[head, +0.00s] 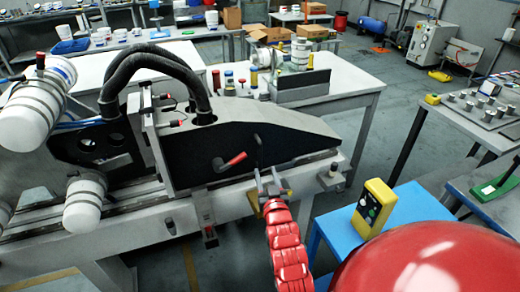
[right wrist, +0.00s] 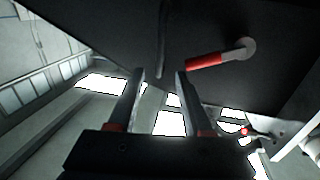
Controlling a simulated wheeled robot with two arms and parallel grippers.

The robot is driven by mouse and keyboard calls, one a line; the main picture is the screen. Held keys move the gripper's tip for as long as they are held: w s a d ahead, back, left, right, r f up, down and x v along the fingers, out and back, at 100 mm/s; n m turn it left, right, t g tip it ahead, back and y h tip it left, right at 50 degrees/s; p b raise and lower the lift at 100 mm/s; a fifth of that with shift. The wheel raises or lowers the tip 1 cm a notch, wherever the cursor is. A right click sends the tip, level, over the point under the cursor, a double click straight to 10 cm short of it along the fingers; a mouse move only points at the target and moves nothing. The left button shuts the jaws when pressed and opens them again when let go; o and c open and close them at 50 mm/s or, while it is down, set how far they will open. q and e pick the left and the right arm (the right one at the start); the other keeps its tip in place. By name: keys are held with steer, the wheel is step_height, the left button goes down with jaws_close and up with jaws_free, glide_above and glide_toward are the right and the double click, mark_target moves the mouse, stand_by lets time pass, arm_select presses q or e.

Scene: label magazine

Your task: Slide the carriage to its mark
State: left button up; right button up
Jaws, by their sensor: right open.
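The carriage (head: 205,162) is a black-sided block with a grey sloping top, sitting on a rail bed in the head view. Its dark side fills the top of the right wrist view (right wrist: 110,25). A red-gripped lever (head: 232,160) sticks out of that side; it also shows in the right wrist view (right wrist: 208,61). A thin dark bar handle (head: 258,148) stands to its right. My right gripper (head: 267,176) is open, just below and in front of the bar handle, with nothing between its fingers (right wrist: 160,76). I cannot make out the mark. My left gripper is not in view.
The rail bed (head: 120,224) runs along under the carriage. White rolls (head: 42,100) stand at its left, and black hoses (head: 150,60) arch over it. A yellow control box (head: 374,206) stands on a blue stand at right. A white table (head: 345,78) is behind.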

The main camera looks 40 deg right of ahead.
mark_target(260, 154)
steer(key=p+x, duration=0.2)
steer(key=x, duration=0.8)
steer(key=shift+w+d, duration=0.1)
steer(key=shift+w, duration=0.25)
jaws_close()
stand_by(0.9)
